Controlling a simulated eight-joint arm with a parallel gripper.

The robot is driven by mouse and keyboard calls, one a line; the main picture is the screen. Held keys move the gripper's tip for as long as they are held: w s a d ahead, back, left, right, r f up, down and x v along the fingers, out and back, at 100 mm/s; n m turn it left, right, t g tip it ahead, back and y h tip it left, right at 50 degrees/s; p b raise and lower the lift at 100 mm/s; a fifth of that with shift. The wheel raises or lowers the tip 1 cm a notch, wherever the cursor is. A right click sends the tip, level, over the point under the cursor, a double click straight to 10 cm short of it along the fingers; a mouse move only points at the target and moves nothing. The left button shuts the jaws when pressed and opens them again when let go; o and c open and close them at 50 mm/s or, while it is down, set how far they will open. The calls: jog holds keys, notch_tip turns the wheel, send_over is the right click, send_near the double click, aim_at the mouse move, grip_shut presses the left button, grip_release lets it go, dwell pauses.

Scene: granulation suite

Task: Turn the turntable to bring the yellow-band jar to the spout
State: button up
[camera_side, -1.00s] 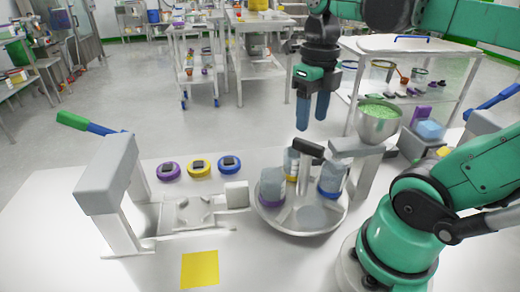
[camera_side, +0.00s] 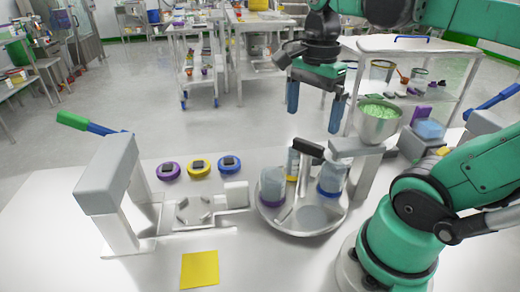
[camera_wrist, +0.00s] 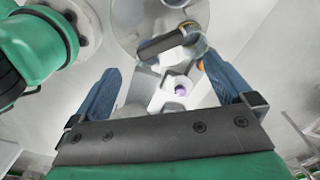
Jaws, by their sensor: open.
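The turntable (camera_side: 312,222) is a round metal dish on the white table, with a black-topped handle (camera_side: 309,148) rising over it. The yellow-band jar (camera_side: 292,162) stands at its far side, partly hidden behind the handle. The purple-band jar (camera_side: 272,186) is at the left, the blue-band jar (camera_side: 331,180) at the right. The spout's funnel (camera_side: 379,122), full of green granules, stands on a grey bracket right of the turntable. My gripper (camera_side: 315,106) is open and empty above the handle, apart from it. In the wrist view the black handle grip (camera_wrist: 165,44) lies ahead of the fingers.
Purple, yellow (camera_side: 199,167) and blue lids lie in a row left of the turntable. A grey stand (camera_side: 107,175) with a green-ended lever is at the far left. A yellow square (camera_side: 199,269) lies in front. A blue-topped box (camera_side: 429,131) stands right of the funnel.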

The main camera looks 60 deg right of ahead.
aim_at(309, 143)
jog(key=n, duration=0.2)
jog(key=shift+n, duration=0.3)
jog(key=shift+f, duration=2.85)
grip_shut()
